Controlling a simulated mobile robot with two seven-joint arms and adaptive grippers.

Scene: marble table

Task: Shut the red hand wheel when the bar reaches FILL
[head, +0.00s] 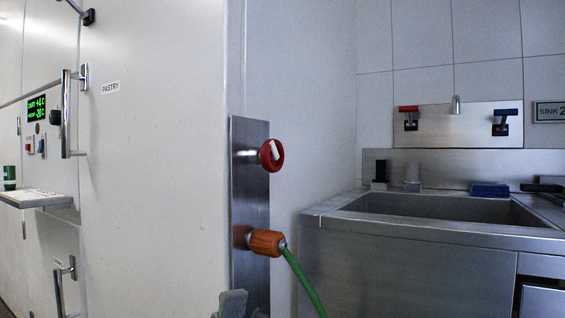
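The red hand wheel (271,154) sits on a short stem on a brushed steel plate (250,200) fixed to the wall. A white mark or handle crosses its face. Below it, an orange hose connector (265,242) joins the plate to a green hose (302,282) that runs down out of view. No bar with a FILL mark can be made out. A grey part, seemingly the tip of my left gripper (236,303), shows at the bottom edge below the plate, apart from the wheel. Its opening cannot be made out. My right gripper is not in view.
A steel sink (430,236) stands at the right, with red and blue tap levers above. A blue sponge (489,189) lies on its back ledge. White cabinet doors, a green display (37,107) and a small shelf (38,199) are at the left.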

